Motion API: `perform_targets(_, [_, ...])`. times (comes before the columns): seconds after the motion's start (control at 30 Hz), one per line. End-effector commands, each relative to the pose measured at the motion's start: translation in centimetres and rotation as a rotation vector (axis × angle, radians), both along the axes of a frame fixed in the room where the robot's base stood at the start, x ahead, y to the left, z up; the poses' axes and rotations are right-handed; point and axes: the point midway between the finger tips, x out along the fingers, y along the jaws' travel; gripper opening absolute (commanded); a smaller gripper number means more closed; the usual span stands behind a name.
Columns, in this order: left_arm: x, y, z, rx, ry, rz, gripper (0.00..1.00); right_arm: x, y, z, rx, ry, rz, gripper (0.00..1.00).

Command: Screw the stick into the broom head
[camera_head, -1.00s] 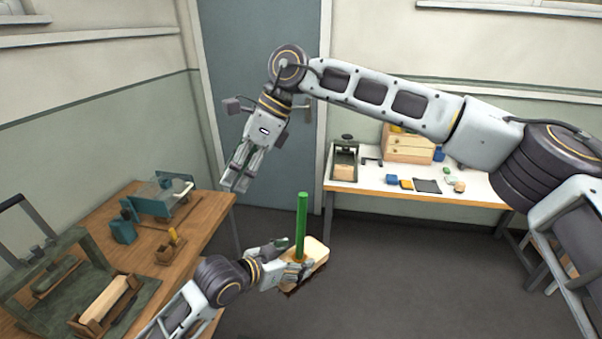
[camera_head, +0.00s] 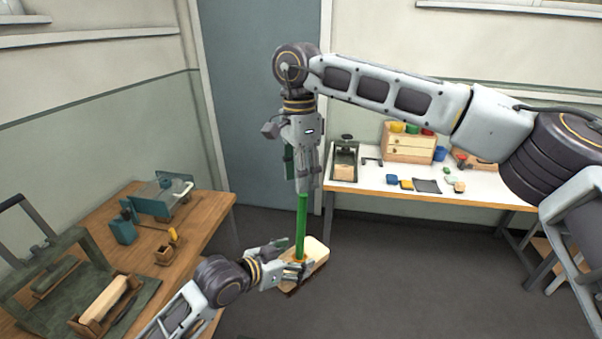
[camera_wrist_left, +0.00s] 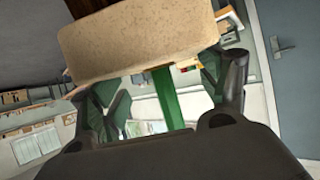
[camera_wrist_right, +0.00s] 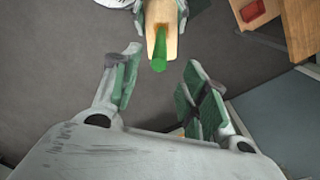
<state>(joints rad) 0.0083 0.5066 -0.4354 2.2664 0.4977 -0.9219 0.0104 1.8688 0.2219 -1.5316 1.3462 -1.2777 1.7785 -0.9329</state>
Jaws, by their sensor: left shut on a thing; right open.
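The broom head (camera_head: 318,252) is a pale block with dark bristles beneath, held in the air by my left gripper (camera_head: 290,268), which is shut on it. The block fills the top of the left wrist view (camera_wrist_left: 140,45). The green stick (camera_head: 301,225) stands nearly upright on the broom head; how deep it is seated is hidden. My right gripper (camera_head: 306,186) points down above the stick, open. In the right wrist view, the stick's top end (camera_wrist_right: 158,64) is seen almost end-on, ahead of and between the open fingers; contact is not visible.
A wooden bench (camera_head: 205,208) on the left carries a teal fixture and a wooden block in a cradle. A white table (camera_head: 470,190) at the back right holds drawers, bins and small parts. Dark floor between them is clear.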

Motion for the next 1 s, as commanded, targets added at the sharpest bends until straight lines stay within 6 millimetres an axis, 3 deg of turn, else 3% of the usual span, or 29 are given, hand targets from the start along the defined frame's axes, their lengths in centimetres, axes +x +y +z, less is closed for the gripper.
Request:
perform_targets(0.47, [0.0,0.0,0.1,-0.001,-0.003,0.0,0.09,-0.1,0.0,-1.2,0.002,0.0,0.0,0.44])
perform_targets(1.0, [0.0,0.0,0.1,-0.001,-0.003,0.0,0.09,-0.4,-0.2,-7.3,0.001,0.002,-0.001,0.44])
